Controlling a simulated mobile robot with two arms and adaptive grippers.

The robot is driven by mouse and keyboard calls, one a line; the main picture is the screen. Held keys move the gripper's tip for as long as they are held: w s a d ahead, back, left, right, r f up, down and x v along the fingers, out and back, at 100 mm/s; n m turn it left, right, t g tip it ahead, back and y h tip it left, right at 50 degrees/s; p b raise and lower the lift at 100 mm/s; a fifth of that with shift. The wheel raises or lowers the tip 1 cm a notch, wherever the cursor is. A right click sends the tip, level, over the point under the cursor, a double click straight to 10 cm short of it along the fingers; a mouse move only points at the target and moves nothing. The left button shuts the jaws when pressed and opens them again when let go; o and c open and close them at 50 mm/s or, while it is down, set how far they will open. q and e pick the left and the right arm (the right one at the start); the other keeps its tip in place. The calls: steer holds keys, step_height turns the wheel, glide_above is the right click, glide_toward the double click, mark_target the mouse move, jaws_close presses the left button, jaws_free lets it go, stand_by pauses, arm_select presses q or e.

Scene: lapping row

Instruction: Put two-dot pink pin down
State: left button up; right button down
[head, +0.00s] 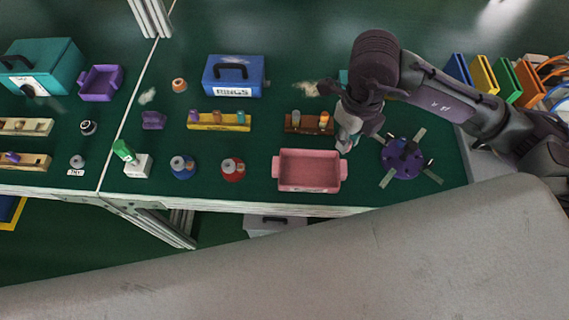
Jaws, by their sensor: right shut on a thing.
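My right gripper (344,146) reaches in from the right and is over the table near the upper right corner of a pink tray (309,185). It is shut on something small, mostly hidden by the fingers. I cannot make out its colour or any dots, so I cannot confirm it is the two-dot pink pin. The pink tray looks empty. A brown rack (291,125) with orange and grey pins stands just left of the gripper. My left gripper is not in view.
A purple round fixture (402,166) with metal strips lies right of the gripper. A yellow rack (218,125), a blue box (234,78), a red round piece (232,170) and a blue one (182,168) stand further left. Green mat shows between them.

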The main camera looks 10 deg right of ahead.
steer(key=w+a+f, duration=0.1)
steer(key=a+f, duration=0.1)
steer(key=a, duration=0.1)
steer(key=a+f+p, duration=0.1)
steer(key=a+f, duration=0.1)
steer(key=a, duration=0.1)
steer(key=w+a+f+p, duration=0.1)
steer(key=a+f, duration=0.1)
steer(key=a, duration=0.2)
steer(key=shift+w+a+f, duration=0.1)
steer(key=shift+w+f, duration=0.1)
steer(key=shift+w, duration=0.15)
steer(key=shift+f, duration=0.25)
step_height(320, 180, down, 3)
steer(key=shift+f+p, duration=0.15)
steer(key=shift+p, duration=0.5)
steer(key=shift+f, duration=0.2)
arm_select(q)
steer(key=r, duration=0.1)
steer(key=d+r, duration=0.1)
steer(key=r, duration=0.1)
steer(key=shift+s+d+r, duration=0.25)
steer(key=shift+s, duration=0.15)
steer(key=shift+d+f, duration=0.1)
arm_select(e)
steer(key=shift+f, duration=0.1)
